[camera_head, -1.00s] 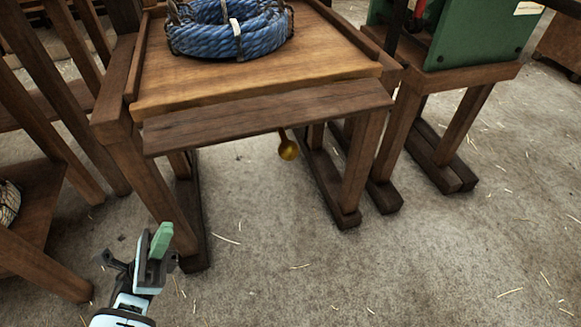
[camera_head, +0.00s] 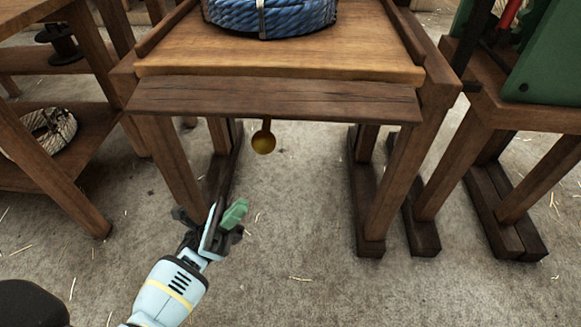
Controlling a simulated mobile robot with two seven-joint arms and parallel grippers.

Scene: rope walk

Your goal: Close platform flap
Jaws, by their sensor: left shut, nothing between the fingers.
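The platform (camera_head: 300,50) is a light wooden top on a brown wooden stand, seen nearly square from the front. Its flap (camera_head: 275,101) is a darker plank along the front edge, sitting below the level of the top; its exact tilt is hard to tell. My left gripper (camera_head: 231,216) is shut and empty, low in front of the stand. It is below the flap and a little left of its middle, apart from it. My right gripper is not in view.
A coil of blue rope (camera_head: 270,15) lies on the platform. A brass knob-like piece (camera_head: 263,141) hangs under the flap. A shelf (camera_head: 85,130) with a pale rope coil (camera_head: 42,134) stands left, and a green machine (camera_head: 550,60) stands right. The floor in front is clear.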

